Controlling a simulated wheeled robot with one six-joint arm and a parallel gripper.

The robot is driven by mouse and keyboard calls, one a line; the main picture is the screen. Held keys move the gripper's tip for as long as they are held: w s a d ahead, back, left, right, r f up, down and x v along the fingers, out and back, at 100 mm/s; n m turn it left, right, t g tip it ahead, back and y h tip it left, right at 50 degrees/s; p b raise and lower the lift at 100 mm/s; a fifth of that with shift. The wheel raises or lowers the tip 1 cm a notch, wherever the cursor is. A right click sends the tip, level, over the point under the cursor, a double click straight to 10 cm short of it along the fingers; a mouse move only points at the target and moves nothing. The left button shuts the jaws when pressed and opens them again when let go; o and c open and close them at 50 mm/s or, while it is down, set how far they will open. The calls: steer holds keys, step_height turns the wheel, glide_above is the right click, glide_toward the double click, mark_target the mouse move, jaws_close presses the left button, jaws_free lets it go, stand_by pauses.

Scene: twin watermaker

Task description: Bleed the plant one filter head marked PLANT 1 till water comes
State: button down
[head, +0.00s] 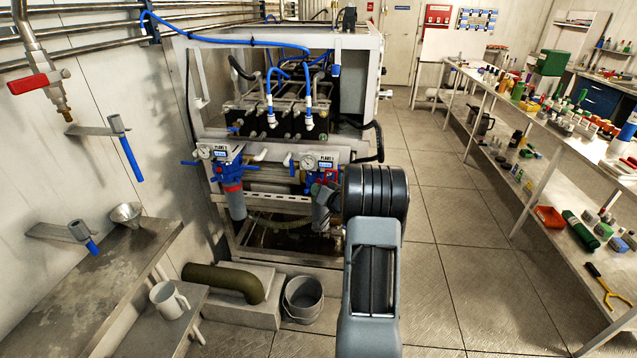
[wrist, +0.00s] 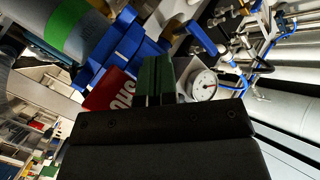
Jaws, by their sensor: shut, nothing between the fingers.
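Each has a gauge and a PLANT label; the label numbers are too small to read surely. My gripper is at the right head, mostly hidden by my wrist in the head view. In the wrist view my gripper's dark green fingers (wrist: 155,78) are shut and empty, close to the blue head (wrist: 125,48), a red label (wrist: 112,92) and a gauge (wrist: 204,84). Contact cannot be told. No water is visible.
A grey bucket (head: 303,298) stands on the floor below the right filter, beside a green pipe elbow (head: 225,282). A mug (head: 168,300) stands on the left bench. Blue hoses (head: 230,40) run over the machine. The aisle to the right is clear, beside a cluttered shelf (head: 560,140).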

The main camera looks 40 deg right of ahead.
steer(key=shift+s+a, duration=1.75)
steer(key=shift+s, duration=0.05)
